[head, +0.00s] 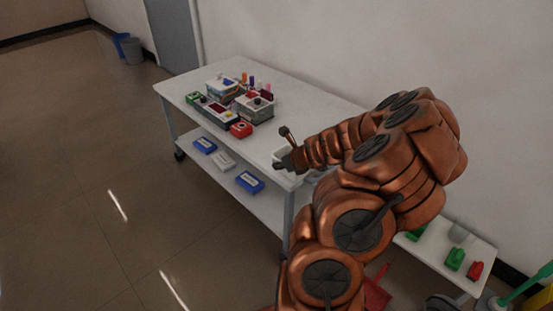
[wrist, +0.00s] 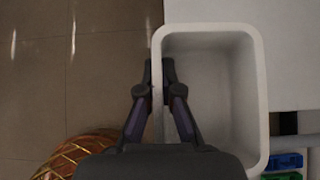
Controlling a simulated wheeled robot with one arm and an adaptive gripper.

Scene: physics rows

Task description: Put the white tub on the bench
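The white tub (wrist: 222,110) is open-topped and looks empty in the wrist view. My gripper (wrist: 158,76) has one finger outside and one inside its left wall, close against it, and appears shut on that wall. In the head view, my gripper (head: 286,162) is at the near right corner of the white-topped bench (head: 290,90). From above, the tub overlaps the bench edge. Whether it touches the top cannot be told.
A low white stand (head: 440,252) at right holds green and red items. The bench's front right top is mostly clear.

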